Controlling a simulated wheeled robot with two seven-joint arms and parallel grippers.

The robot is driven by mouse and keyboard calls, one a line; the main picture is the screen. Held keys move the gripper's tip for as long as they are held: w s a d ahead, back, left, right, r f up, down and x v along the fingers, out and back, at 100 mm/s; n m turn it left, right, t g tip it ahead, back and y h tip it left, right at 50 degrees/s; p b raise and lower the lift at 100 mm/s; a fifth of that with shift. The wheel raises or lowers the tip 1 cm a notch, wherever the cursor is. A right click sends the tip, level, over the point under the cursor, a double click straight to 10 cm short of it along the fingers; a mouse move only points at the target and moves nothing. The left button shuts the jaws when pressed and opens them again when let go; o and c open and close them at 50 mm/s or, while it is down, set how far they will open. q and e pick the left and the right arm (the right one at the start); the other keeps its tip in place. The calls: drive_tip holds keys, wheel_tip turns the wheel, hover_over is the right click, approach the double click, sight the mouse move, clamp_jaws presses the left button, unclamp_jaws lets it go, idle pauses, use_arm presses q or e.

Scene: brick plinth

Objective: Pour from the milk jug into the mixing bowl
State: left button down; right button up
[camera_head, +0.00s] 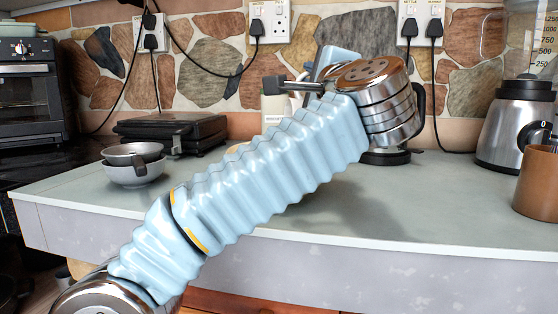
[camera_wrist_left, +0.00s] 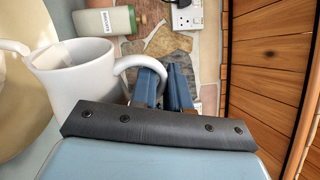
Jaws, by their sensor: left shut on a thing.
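My left arm crosses the head view from the lower left. Its hand shows only in part behind the forearm. In the left wrist view my left gripper (camera_wrist_left: 166,86) is shut on the handle of the white milk jug (camera_wrist_left: 72,82). The jug's open top shows there; its exact tilt is hard to judge. In the head view my arm hides the jug. A large cream curved surface (camera_wrist_left: 18,105) at the left of the wrist view may be the mixing bowl. A small tan edge (camera_head: 237,148) behind my forearm may be its rim. My right gripper is out of view.
Grey bowls (camera_head: 135,170) stand at the left of the counter (camera_head: 400,205), before a dark flat appliance (camera_head: 165,130). A bottle (camera_wrist_left: 108,21) stands by the stone wall. A blender (camera_head: 508,125) and brown mug (camera_head: 538,182) stand at right. The front right counter is clear.

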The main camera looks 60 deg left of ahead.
use_arm(q)
drive_tip(key=shift+s+a+r+n+g+b, duration=0.2)
drive_tip(key=shift+s+n+b, duration=0.5)
drive_tip(key=shift+n+b, duration=0.25)
drive_tip(key=shift+s+a+r+n+g+b, duration=0.1)
drive_tip(key=shift+s+a+n+b, duration=0.1)
drive_tip(key=shift+s+n+b, duration=0.75)
drive_tip(key=s+a+f+n+g+b, duration=0.1)
drive_tip(key=s+a+n+b, duration=0.1)
drive_tip(key=s+n+b, duration=0.4)
drive_tip(key=n+b, duration=0.2)
drive_tip(key=shift+s+f+n+g, duration=0.25)
drive_tip(key=shift+s+n+g, duration=0.05)
drive_tip(key=shift+n+g, duration=0.1)
idle(0.7)
